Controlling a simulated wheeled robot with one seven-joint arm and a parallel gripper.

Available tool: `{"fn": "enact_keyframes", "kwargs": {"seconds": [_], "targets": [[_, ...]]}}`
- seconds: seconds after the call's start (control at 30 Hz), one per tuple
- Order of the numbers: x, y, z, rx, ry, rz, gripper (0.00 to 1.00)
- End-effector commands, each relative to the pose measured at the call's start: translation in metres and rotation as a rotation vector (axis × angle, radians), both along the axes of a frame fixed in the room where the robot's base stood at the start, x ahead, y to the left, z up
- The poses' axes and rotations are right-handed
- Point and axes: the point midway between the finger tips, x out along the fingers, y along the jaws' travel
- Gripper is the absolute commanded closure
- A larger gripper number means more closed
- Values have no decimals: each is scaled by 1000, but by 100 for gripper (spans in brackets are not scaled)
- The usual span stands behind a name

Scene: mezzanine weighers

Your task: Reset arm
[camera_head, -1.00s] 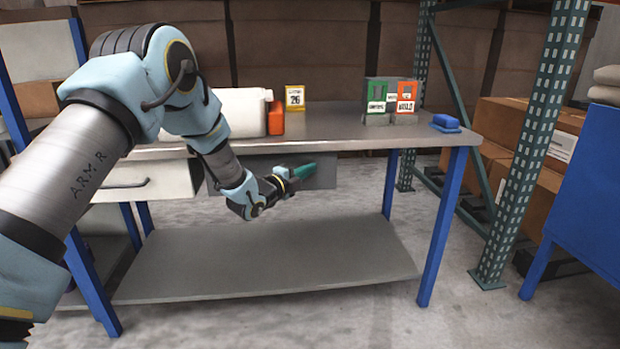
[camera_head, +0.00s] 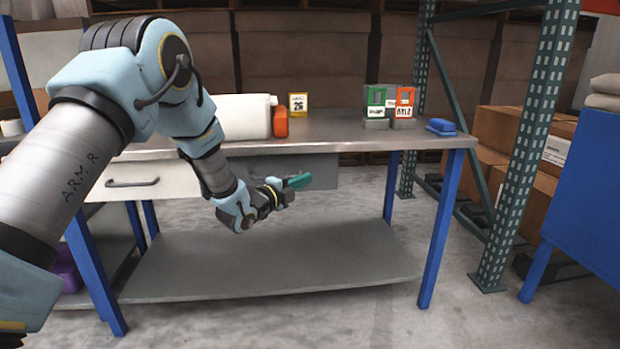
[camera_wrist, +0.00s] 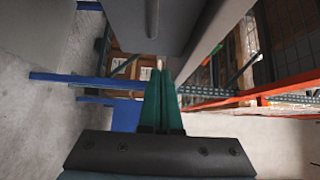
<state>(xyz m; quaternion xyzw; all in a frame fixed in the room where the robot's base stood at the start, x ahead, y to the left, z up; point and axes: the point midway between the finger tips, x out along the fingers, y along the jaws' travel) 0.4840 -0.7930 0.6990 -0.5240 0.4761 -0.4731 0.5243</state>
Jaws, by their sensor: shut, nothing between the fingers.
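My gripper (camera_head: 299,181) is in front of the workbench, below the level of its top and above its lower shelf. Its green fingers point to the right in the head view. In the wrist view my gripper (camera_wrist: 158,72) shows its two green fingers together, shut and empty. The arm reaches in from the left with its elbow raised.
The metal workbench top (camera_head: 340,133) holds a white container (camera_head: 240,117), an orange bottle (camera_head: 280,121), a yellow card (camera_head: 298,104), green (camera_head: 376,100) and orange (camera_head: 404,102) holders, and a blue item (camera_head: 441,127). A rack post (camera_head: 525,150) stands right. The lower shelf (camera_head: 280,262) is bare.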

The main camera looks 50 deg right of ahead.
Motion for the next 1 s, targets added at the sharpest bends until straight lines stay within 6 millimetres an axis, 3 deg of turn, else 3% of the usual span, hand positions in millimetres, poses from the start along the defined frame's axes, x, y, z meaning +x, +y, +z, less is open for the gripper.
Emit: {"fn": "enact_keyframes", "kwargs": {"seconds": [0.33,0.73,0.87,0.97,1.0], "targets": [[-5,50,0,0,-1,0,100],[-4,60,0,4,3,5,100],[23,79,2,52,69,82,100],[65,117,3,127,197,220,100],[83,138,3,159,264,292,100]]}}
